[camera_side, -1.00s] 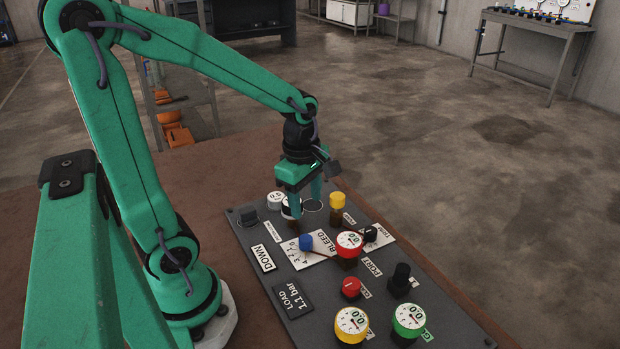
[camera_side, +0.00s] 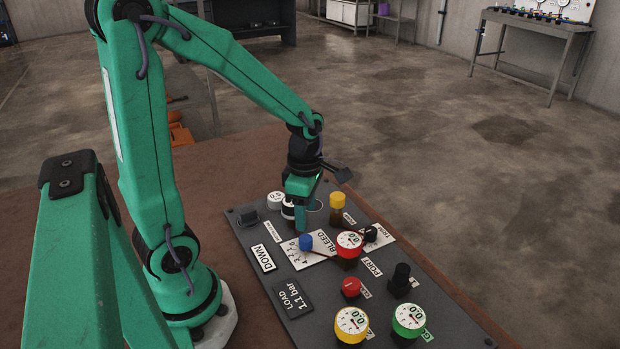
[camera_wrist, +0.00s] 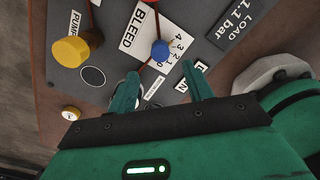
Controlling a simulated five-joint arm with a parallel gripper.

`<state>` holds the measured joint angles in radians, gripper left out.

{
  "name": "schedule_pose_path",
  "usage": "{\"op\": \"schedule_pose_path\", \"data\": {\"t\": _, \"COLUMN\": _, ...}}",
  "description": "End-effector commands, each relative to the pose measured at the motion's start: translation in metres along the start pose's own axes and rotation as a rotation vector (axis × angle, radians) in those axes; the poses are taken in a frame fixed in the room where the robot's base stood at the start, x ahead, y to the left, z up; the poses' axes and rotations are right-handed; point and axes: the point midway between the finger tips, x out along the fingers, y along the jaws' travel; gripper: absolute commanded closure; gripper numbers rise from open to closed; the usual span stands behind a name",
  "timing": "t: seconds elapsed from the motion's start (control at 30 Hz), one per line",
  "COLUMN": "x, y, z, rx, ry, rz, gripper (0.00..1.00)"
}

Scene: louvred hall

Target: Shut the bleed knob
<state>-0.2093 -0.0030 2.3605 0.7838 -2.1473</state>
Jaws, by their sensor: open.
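The bleed knob (camera_side: 306,241) is a small blue knob on a white scale plate (camera_side: 298,260) marked BLEED, with numbers along it. In the wrist view the blue knob (camera_wrist: 161,49) stands just beyond and between my fingertips, with the numbers beside it. Where the knob points on the scale I cannot tell. My gripper (camera_side: 301,228) is tilted down just behind the knob in the side view. In the wrist view my gripper (camera_wrist: 160,72) has its two fingers apart with nothing between them. I see no contact with the knob.
A red-rimmed gauge (camera_side: 349,241), a yellow knob (camera_side: 337,201) and a black knob (camera_side: 370,233) stand close on the right. A white gauge (camera_side: 288,209) is partly hidden behind my gripper. The red knob (camera_side: 351,287) and yellow gauge (camera_side: 351,321) stand nearer the camera.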

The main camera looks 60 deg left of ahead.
Motion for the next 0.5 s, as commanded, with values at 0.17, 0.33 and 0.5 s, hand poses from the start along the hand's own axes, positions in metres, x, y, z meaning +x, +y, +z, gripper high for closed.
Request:
{"op": "schedule_pose_path", "data": {"t": 0.17, "x": 0.017, "y": -0.001, "z": -0.001, "rx": 0.001, "ry": 0.003, "rz": -0.004, "gripper": 0.49}}
{"op": "schedule_pose_path", "data": {"t": 0.33, "x": 0.034, "y": -0.001, "z": -0.001, "rx": 0.001, "ry": 0.002, "rz": -0.003, "gripper": 0.49}}
{"op": "schedule_pose_path", "data": {"t": 0.5, "x": 0.051, "y": -0.001, "z": -0.001, "rx": 0.001, "ry": 0.003, "rz": -0.004, "gripper": 0.49}}
